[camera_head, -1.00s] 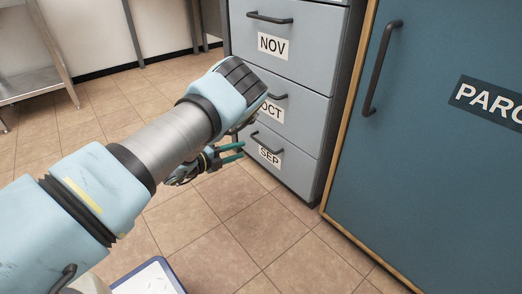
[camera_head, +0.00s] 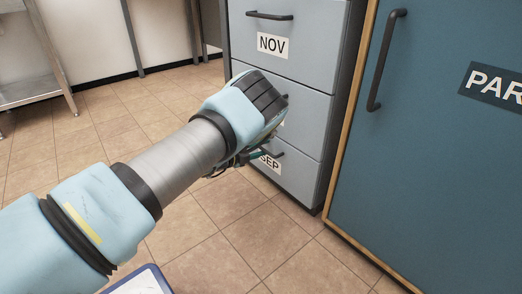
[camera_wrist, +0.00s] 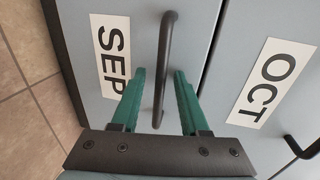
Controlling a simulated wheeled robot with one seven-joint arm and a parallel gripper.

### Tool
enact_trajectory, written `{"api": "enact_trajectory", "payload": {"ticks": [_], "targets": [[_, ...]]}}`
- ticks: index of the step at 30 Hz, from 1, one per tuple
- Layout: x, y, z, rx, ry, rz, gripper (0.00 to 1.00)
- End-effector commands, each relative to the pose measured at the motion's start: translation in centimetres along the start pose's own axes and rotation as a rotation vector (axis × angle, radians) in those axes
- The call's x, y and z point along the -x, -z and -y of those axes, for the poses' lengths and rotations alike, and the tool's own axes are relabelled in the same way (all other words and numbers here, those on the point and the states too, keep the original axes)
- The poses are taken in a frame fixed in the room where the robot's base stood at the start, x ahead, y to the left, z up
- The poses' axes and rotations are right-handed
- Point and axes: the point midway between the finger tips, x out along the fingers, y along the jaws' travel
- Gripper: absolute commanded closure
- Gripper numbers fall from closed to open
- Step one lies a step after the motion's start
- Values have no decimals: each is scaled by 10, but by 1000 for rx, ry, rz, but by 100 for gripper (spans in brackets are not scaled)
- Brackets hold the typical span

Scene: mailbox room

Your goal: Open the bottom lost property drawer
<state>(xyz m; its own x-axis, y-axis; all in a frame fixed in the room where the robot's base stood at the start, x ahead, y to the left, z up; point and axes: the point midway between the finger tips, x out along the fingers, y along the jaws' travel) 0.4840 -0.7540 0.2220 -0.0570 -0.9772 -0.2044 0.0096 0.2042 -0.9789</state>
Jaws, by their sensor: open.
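The bottom drawer (camera_head: 296,178) is a grey-blue front labelled SEP, closed in the cabinet. Its dark bar handle (camera_wrist: 167,55) shows in the wrist view beside the SEP label (camera_wrist: 110,50). My gripper (camera_wrist: 160,74) is open, with its green fingers on either side of the handle. The bar runs between the fingertips; I cannot tell whether either finger touches it. In the head view my wrist hides most of the gripper, the handle and the middle drawer's label.
The OCT drawer (camera_wrist: 245,70) is just above, with its own handle (camera_wrist: 302,148). The NOV drawer (camera_head: 300,45) is higher. A blue cabinet door (camera_head: 430,150) with a tall handle stands to the right. Tiled floor (camera_head: 225,200) is clear before the drawers.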

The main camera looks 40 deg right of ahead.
Motion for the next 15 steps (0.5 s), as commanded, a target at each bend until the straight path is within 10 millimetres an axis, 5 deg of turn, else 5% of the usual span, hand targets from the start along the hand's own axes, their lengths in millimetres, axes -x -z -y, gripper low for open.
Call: {"api": "enact_trajectory", "payload": {"ticks": [4,15], "targets": [[0,0,0,0,0,0,58],[0,0,0,0,0,1,99]]}}
